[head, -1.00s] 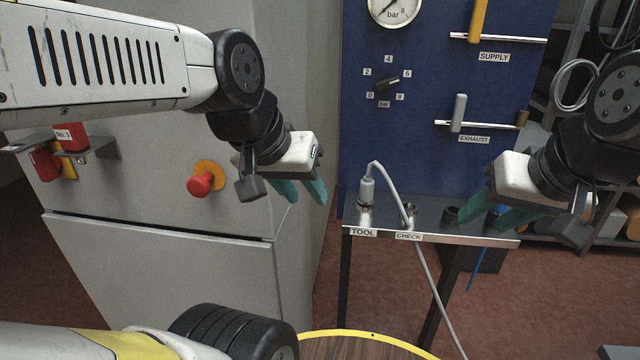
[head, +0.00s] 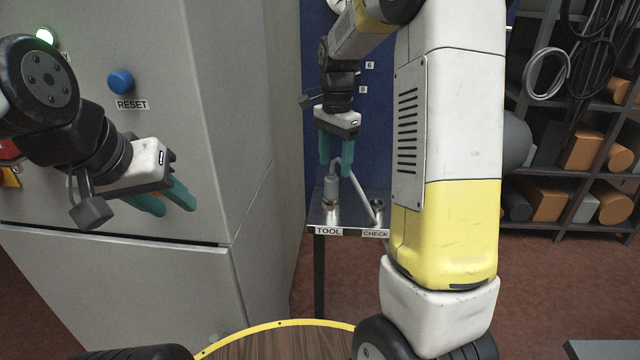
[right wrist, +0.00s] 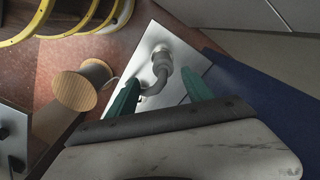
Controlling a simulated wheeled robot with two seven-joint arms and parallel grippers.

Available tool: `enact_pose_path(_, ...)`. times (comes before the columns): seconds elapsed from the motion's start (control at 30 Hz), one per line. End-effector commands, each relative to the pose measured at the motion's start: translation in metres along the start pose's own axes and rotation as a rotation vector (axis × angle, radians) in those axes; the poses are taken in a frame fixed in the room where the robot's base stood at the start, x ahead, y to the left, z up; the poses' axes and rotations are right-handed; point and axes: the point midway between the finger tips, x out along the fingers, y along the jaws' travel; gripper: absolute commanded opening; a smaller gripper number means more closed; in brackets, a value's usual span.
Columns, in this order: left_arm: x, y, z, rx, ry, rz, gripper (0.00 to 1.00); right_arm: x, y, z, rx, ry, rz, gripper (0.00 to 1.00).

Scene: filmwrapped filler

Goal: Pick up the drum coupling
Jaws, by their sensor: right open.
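The drum coupling (head: 331,187) is a grey cylindrical fitting with a bent grey hose, upright on the metal shelf at the TOOL label. In the right wrist view the coupling (right wrist: 161,62) appears ahead of and between my fingers. My right gripper (head: 336,163) is open, pointing down just above the coupling; no grip on it shows. The right fingers (right wrist: 160,82) also show in the right wrist view, one on either side of the hose. My left gripper (head: 168,201) is open and empty in front of the grey cabinet, well left of the coupling.
The metal shelf (head: 318,214) also has a CHECK socket (head: 377,207). A blue panel (head: 312,110) stands behind it. The grey cabinet (head: 255,130) rises to the left. A yellow-rimmed wooden disc (head: 280,343) is below. Storage racks (head: 590,185) stand at the right.

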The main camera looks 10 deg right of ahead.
Motion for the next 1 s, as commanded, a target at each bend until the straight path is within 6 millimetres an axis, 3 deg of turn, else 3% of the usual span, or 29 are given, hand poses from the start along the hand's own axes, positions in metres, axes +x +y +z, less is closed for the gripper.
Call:
enact_pose_path(0.6,0.0,0.0,0.0,0.0,0.0,0.0,0.36,0.076,-0.007,0.004,0.012,0.0,0.01,0.6)
enact_pose_path(0.9,0.0,0.0,0.0,0.0,0.0,0.0,0.36,0.08,-0.007,0.004,0.012,0.001,0.006,0.6)
enact_pose_path(1.0,0.0,0.0,0.0,0.0,0.0,0.0,0.36,0.08,-0.007,0.004,0.012,0.001,0.006,0.4)
